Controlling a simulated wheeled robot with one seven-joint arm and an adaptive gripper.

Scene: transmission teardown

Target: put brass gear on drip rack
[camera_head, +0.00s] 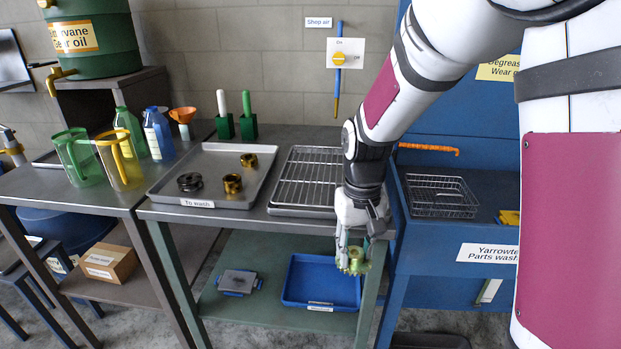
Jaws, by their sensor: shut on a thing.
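My gripper (351,240) points down in front of the bench's front edge and is shut on a brass gear (353,262). The gear is yellowish and toothed, and hangs in the air below the level of the bench top. The drip rack (303,178), a wire grid in a shallow metal tray, lies on the bench behind and to the left of my gripper. My arm hides its right side. The visible part of the rack is bare.
A grey "To wash" tray (214,150) left of the rack holds a dark ring part (190,182) and two brass-coloured parts (233,183). A blue parts washer with a wire basket (441,196) stands right. A blue bin (322,280) sits on the lower shelf.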

